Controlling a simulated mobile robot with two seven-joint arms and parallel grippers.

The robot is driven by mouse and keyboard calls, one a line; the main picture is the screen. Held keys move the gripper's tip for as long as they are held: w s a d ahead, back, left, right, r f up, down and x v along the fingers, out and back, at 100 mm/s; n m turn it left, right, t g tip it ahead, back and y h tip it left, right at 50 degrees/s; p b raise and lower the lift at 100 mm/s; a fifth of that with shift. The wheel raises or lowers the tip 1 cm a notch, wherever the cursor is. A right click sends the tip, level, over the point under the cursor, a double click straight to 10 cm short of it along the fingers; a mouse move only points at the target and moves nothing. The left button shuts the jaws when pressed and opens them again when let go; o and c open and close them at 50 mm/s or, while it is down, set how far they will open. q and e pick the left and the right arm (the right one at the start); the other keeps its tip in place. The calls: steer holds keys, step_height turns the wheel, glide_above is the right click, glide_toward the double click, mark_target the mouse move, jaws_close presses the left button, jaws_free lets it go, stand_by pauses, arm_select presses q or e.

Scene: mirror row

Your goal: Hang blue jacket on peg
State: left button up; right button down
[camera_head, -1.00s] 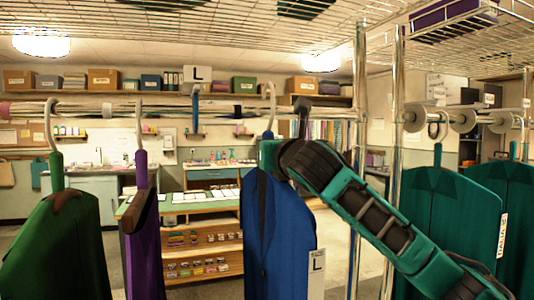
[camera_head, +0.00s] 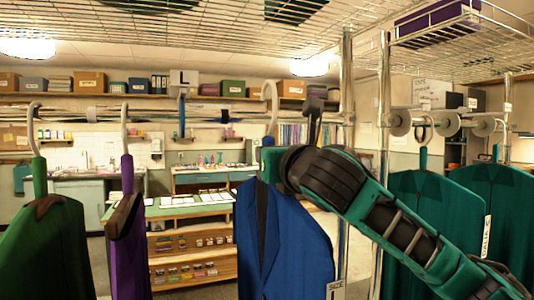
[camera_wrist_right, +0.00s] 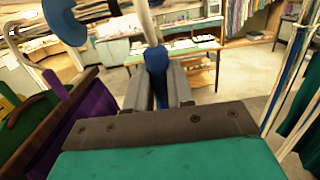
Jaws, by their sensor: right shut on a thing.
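The blue jacket (camera_head: 300,240) hangs upright on a hanger with a pale hook (camera_head: 270,105) in the middle of the head view. My right gripper (camera_head: 270,160) reaches in from the right at the hanger's neck. In the right wrist view my right gripper (camera_wrist_right: 158,88) is shut on the blue hanger neck (camera_wrist_right: 156,62), below the pale hook. The hook's contact with the rail (camera_head: 95,114) cannot be told. A blue strip (camera_head: 182,108) hangs under the "L" sign; a blue rounded piece (camera_wrist_right: 64,20) shows in the wrist view. I cannot tell which is the peg. My left gripper is not in view.
A green jacket (camera_head: 45,250) and a purple jacket (camera_head: 126,245) hang at the left. Teal jackets (camera_head: 435,230) hang at the right, behind my arm. A chrome post (camera_head: 346,150) stands just right of the blue jacket. A wire shelf (camera_head: 200,30) lies overhead.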

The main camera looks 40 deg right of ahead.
steer(key=shift+r+p+v, duration=0.2)
steer(key=shift+p+v, duration=0.1)
steer(key=shift+v, duration=1.5)
steer(key=shift+r+p+v, duration=0.2)
steer(key=shift+p+v, duration=0.1)
steer(key=shift+v, duration=1.5)
steer(key=shift+s+f+b, duration=0.15)
steer(key=shift+s+b, duration=0.15)
steer(key=shift+b, duration=0.2)
steer(key=shift+b+v, duration=0.8)
steer(key=shift+b, duration=0.2)
steer(key=shift+b+v, duration=0.9)
steer(key=shift+b, duration=0.1)
steer(key=shift+s+a+b, duration=0.15)
steer(key=shift+s+b, duration=0.3)
steer(key=shift+s, duration=0.05)
steer(key=shift+s+a+r, duration=0.1)
steer(key=shift+s+r, duration=0.15)
steer(key=shift+s, duration=0.15)
